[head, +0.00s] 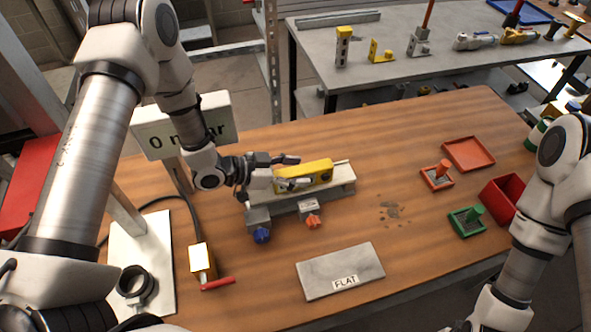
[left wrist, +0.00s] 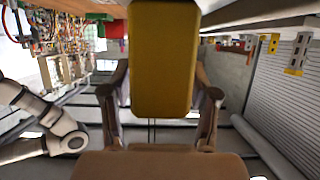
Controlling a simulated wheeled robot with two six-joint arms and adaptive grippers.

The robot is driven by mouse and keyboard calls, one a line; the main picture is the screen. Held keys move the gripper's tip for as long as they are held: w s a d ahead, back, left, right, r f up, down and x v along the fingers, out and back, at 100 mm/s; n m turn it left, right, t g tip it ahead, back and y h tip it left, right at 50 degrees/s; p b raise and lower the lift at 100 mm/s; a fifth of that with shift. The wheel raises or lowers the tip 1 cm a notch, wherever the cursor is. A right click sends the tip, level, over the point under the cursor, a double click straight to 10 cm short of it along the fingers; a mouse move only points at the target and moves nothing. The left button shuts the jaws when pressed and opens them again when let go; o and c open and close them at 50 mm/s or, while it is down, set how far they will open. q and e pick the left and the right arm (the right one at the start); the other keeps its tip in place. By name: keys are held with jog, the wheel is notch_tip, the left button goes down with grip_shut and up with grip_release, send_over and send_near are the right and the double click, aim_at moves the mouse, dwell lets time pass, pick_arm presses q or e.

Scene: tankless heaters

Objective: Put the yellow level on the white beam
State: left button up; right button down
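The yellow level (head: 318,171) lies lengthwise over the white beam (head: 343,184) in the head view. Its underside is at or very near the beam's top; I cannot tell whether it fully rests there. My left gripper (head: 291,172) comes in from the left, with one finger in front of the level and one behind it. In the left wrist view the level (left wrist: 163,60) fills the space between the fingers, which appear to press on both its sides. My right arm shows at the right of the head view, but its gripper is outside the frame.
A grey plate marked FLAT (head: 340,271) lies in front of the beam. A blue knob (head: 262,236) and an orange knob (head: 313,221) stick out before it. A display sign (head: 185,125) stands behind my left arm. Red and green trays (head: 467,153) lie at right.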

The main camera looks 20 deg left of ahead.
pick_arm(q)
jog(key=shift+r+p, duration=0.3)
jog(key=shift+r, duration=0.05)
jog(key=p+v, duration=0.5)
jog(key=v, duration=0.2)
jog(key=shift+s+a+r, duration=0.15)
jog(key=shift+a, duration=0.05)
jog(key=shift+s+a, duration=0.15)
jog(key=shift+w+d, duration=0.2)
jog(key=shift+s, duration=0.1)
